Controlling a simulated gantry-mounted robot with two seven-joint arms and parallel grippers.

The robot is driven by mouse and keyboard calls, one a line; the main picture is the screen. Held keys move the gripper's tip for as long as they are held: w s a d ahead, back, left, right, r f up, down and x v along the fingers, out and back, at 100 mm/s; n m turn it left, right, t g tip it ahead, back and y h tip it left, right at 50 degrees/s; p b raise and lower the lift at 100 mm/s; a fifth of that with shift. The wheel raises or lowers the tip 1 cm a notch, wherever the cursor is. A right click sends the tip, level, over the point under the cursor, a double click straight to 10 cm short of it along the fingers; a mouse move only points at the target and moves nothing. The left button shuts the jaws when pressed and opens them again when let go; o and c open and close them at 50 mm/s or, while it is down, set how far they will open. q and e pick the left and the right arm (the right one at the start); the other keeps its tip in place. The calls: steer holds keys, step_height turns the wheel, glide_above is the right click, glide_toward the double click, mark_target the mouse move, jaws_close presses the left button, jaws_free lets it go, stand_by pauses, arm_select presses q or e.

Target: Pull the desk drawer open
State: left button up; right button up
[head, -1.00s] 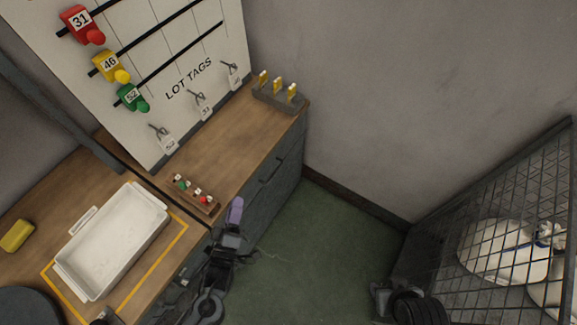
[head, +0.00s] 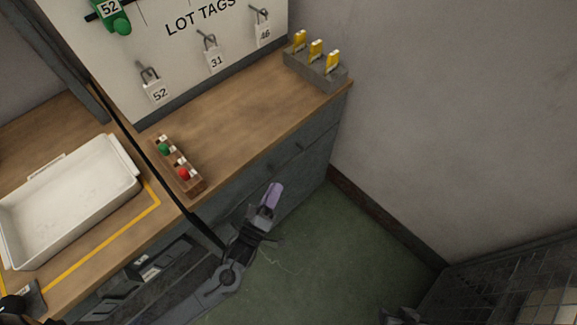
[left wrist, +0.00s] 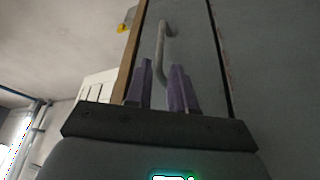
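The desk drawer (head: 238,188) is in the grey front below the wooden top, and it looks shut. In the left wrist view its bar handle (left wrist: 162,45) stands ahead of my left gripper, in line with the gap between the fingers. My left gripper (head: 272,196) shows in the head view in front of the desk front, below the top's edge. Its purple fingers (left wrist: 161,88) are apart and empty in the left wrist view. They do not appear to hold the handle. My right gripper's fingers are not seen.
A small rack with green and red pieces (head: 191,187) and a grey block with yellow-topped tags (head: 318,74) stand on the desk. A white tray (head: 128,150) sits at left. A wire cage (head: 490,295) is at lower right. Green floor (head: 330,260) is clear.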

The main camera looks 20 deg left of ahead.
mark_target(288, 163)
arm_select(q)
steer(key=b+x, duration=0.2)
steer(key=x, duration=0.6)
steer(key=shift+w, duration=0.3)
steer(key=shift+w+r, duration=0.15)
steer(key=shift+w, duration=0.3)
jaws_close()
